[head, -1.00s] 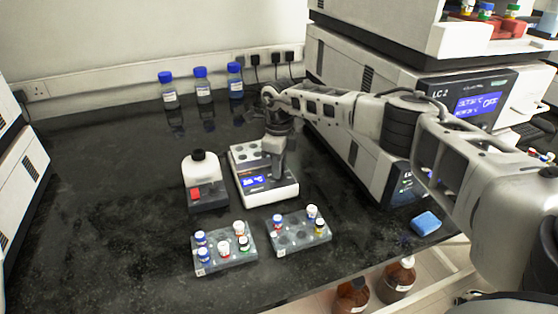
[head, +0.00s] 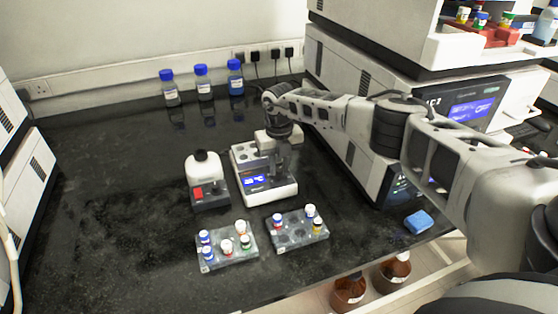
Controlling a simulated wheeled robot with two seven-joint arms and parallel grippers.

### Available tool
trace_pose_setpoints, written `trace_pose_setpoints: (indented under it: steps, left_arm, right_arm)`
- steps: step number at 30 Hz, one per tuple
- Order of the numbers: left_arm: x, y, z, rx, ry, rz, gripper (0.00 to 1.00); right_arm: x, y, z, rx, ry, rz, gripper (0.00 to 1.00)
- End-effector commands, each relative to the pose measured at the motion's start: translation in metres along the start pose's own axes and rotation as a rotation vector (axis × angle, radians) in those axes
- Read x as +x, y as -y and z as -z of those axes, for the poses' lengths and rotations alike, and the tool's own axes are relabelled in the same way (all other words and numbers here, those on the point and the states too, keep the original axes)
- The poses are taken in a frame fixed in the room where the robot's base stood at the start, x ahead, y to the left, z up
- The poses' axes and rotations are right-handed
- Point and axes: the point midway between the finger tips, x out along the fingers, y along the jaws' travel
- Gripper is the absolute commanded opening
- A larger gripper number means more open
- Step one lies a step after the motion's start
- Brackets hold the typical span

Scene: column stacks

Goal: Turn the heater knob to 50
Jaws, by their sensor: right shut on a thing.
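The heater (head: 262,196) is a white block unit with a lit blue display (head: 256,181) on its front; the digits are too small to read surely. Wells show on its top at the back. My right gripper (head: 284,174) points down over the heater's front right part, just right of the display. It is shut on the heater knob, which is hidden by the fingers. My left gripper is not in view.
A small white device with a red switch (head: 207,182) stands just left of the heater. Two vial racks (head: 228,259) (head: 299,238) sit in front. Blue-capped bottles (head: 203,84) stand at the wall. A large LC instrument (head: 345,139) is at right, with a blue sponge (head: 419,222) near the edge.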

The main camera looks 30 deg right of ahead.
Motion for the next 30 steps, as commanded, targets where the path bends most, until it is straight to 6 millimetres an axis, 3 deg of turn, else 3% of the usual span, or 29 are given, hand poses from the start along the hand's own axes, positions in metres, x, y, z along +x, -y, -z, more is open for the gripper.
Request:
trace_pose_setpoints:
  steps: [12,29,30]
  left_arm:
    - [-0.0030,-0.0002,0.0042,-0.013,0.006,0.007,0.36]
    - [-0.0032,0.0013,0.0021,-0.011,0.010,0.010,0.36]
    - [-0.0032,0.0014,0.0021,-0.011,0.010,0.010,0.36]
  right_arm:
    - [-0.0010,0.0015,0.0001,0.202,-0.001,0.002,0.00]
    - [-0.0002,0.0013,0.0001,0.232,-0.001,0.001,0.00]
    - [-0.0002,0.0013,0.0001,0.232,-0.001,0.001,0.28]
